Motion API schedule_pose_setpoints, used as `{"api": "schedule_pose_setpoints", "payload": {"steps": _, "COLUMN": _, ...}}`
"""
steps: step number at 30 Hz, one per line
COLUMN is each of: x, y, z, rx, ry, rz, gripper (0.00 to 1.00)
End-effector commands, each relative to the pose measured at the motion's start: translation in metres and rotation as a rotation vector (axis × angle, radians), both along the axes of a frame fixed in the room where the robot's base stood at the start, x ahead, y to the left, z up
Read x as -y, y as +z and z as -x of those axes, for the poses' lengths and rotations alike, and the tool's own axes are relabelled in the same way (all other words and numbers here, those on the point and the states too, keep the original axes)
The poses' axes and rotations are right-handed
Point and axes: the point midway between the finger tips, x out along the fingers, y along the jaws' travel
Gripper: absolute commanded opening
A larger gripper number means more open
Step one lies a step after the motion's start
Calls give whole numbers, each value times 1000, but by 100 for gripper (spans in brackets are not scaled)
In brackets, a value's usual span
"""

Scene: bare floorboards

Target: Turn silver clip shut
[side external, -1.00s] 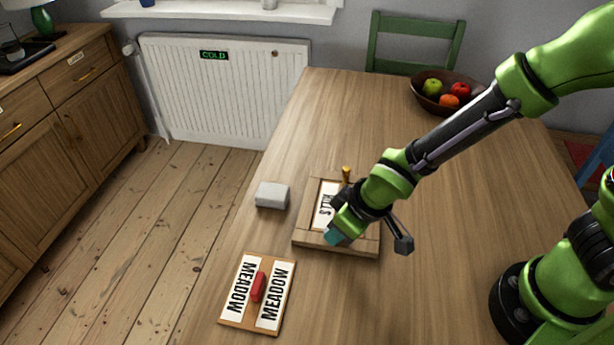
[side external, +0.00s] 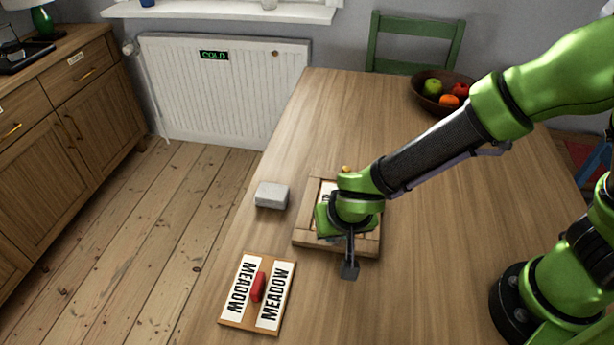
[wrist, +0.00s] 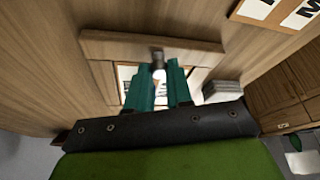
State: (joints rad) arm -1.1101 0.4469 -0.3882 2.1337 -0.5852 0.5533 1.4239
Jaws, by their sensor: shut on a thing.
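The wooden frame (side external: 309,240) lies on the table with a white lettered card (side external: 324,196) in it, mostly hidden under my arm in the side view. In the wrist view, the frame's near rail (wrist: 110,45) and part of the card (wrist: 126,73) show. The silver clip (wrist: 158,57) sits on that rail, looking dark grey, with its end between my teal fingers. My gripper (wrist: 158,76) is closed on the clip. In the side view the fingers and the silver clip are hidden. A brass clip (side external: 346,169) shows at the frame's far edge.
A board with two MEADOW cards and a red piece (side external: 258,287) lies at the table's front left. A grey block (side external: 271,195) sits left of the frame. A fruit bowl (side external: 423,98) stands at the back. The table right of the frame is clear.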

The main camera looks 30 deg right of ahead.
Motion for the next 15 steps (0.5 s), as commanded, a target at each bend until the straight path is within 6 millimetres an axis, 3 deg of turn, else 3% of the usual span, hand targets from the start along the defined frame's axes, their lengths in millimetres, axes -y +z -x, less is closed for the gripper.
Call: {"api": "schedule_pose_setpoints", "payload": {"steps": 15, "x": -3, "y": -1, "z": 0, "rx": 0, "ry": -115, "rz": -4, "gripper": 0}}
